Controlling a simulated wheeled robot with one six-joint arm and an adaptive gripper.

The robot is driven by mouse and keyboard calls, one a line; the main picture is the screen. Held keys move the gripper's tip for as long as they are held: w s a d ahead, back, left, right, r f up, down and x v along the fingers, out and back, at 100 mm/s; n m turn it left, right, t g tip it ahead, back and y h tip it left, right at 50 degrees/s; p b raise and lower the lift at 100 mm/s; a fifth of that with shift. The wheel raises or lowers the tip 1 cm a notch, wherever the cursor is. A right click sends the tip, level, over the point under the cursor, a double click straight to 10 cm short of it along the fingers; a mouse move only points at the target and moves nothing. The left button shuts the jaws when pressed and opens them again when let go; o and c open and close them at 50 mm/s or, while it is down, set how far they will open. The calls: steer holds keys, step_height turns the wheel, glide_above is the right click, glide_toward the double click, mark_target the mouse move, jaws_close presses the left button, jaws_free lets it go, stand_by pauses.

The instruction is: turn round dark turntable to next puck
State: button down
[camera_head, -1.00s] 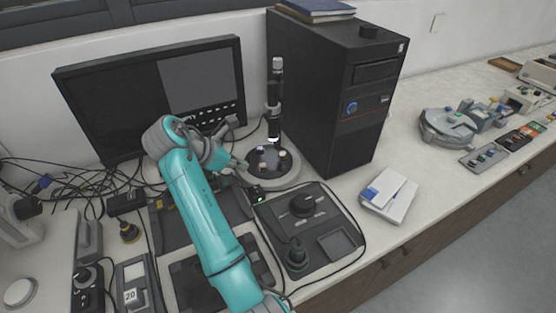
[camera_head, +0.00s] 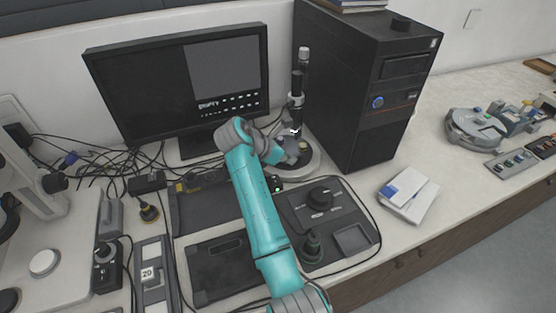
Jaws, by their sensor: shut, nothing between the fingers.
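The round dark turntable (camera_head: 304,167) sits in a pale round base (camera_head: 314,172) under an upright black-and-silver scope tube (camera_head: 298,85), right of the monitor. My gripper (camera_head: 292,157) is shut and empty, over the left and middle part of the turntable. I cannot tell whether its tips touch the disc. The gripper hides much of the disc and most of the small pucks on it. A small pale spot, perhaps a puck, shows beside the fingers.
A black computer tower (camera_head: 365,90) stands close to the right of the turntable, and a monitor (camera_head: 180,90) stands behind to the left. A control box with a knob (camera_head: 320,197) lies in front. Loose cables cover the left side.

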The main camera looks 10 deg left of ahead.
steer(key=shift+w+d, duration=0.4)
steer(key=shift+w+d+n+t+y, duration=0.15)
steer(key=shift+d+n+t+y, duration=0.3)
steer(key=shift+n, duration=0.25)
stand_by(0.5)
